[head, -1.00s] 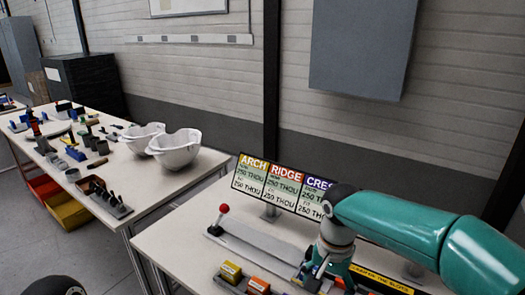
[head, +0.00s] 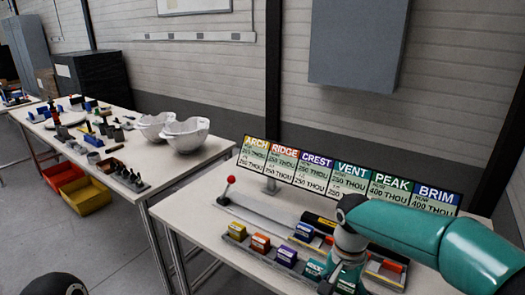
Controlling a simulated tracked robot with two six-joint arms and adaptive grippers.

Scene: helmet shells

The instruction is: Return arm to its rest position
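My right arm (head: 425,230), in teal with black joints, comes in from the right in the head view and bends down over the front table. Its gripper (head: 338,283) is low at the bottom edge of the picture, near the front row of coloured blocks. The fingers are small and partly cut off, so I cannot tell whether they are open or shut, or whether they touch anything. My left gripper is not in view. A dark rounded part shows at the bottom left, which I cannot identify.
The front table (head: 196,227) holds a label board (head: 345,178), a red-knobbed lever (head: 231,180) and small blocks, including an orange one (head: 261,243) and a purple one (head: 287,256). White helmet shells (head: 185,135) and tools stand on the left table. Bins (head: 85,195) sit beneath it.

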